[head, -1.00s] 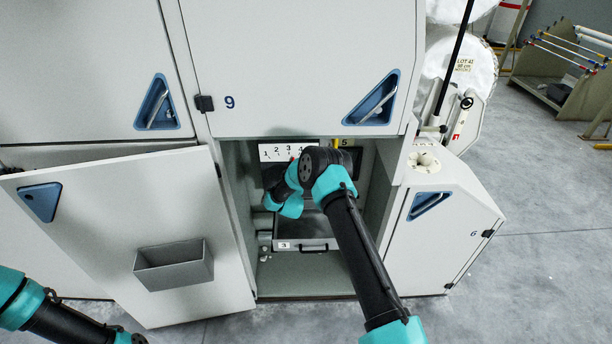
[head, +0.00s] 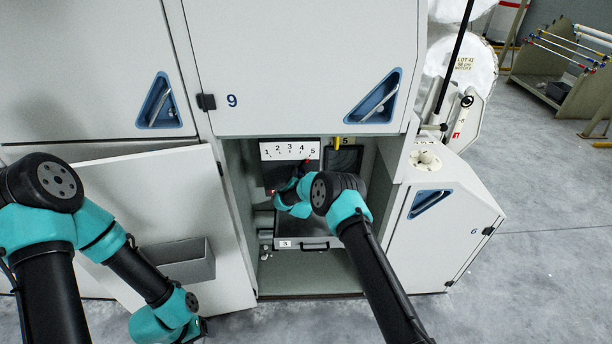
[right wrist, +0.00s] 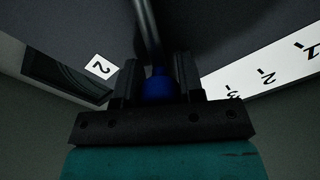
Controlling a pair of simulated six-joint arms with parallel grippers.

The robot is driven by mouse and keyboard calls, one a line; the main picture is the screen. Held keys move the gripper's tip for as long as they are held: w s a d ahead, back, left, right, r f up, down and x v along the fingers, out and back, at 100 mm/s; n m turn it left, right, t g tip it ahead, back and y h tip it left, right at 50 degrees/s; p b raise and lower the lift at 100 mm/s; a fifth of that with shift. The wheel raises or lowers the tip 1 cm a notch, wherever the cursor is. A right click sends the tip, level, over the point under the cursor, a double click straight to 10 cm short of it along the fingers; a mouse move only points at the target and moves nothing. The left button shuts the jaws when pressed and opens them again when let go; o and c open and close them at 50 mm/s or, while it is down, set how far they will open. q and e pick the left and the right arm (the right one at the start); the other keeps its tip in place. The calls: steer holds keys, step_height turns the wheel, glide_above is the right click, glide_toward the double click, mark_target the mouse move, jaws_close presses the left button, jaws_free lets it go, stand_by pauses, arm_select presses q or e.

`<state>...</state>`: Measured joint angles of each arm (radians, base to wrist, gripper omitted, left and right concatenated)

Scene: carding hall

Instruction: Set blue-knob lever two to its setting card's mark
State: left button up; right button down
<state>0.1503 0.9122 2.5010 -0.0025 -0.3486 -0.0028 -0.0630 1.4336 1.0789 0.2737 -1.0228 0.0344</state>
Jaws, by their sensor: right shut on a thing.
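In the right wrist view, my right gripper (right wrist: 158,82) is shut on the blue knob (right wrist: 158,86) of a lever, with a finger on each side of it. The dark lever shaft (right wrist: 147,30) runs up from the knob. A small tag marked 2 (right wrist: 101,66) lies left of it. The white number scale (right wrist: 265,75) is to the right; in the head view this scale (head: 290,150) reads 1 to 5. There my right gripper (head: 284,200) is inside the open compartment and hides the lever. I cannot make out the setting card. My left gripper (head: 198,328) is low at left, its fingers mostly hidden.
An open door (head: 150,190) with a grey bin (head: 185,262) stands left of the compartment. A drawer tagged 3 (head: 310,244) is below the right gripper. A side cabinet (head: 440,235) bounds the right.

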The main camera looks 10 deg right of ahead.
steer(key=shift+d+f, duration=0.1)
steer(key=shift+d, duration=0.05)
steer(key=c, duration=0.7)
jaws_free()
steer(key=shift+c, duration=0.2)
steer(key=shift+s, duration=0.1)
steer(key=s+a, duration=0.3)
steer(key=s, duration=1.4)
steer(key=shift+a, duration=0.15)
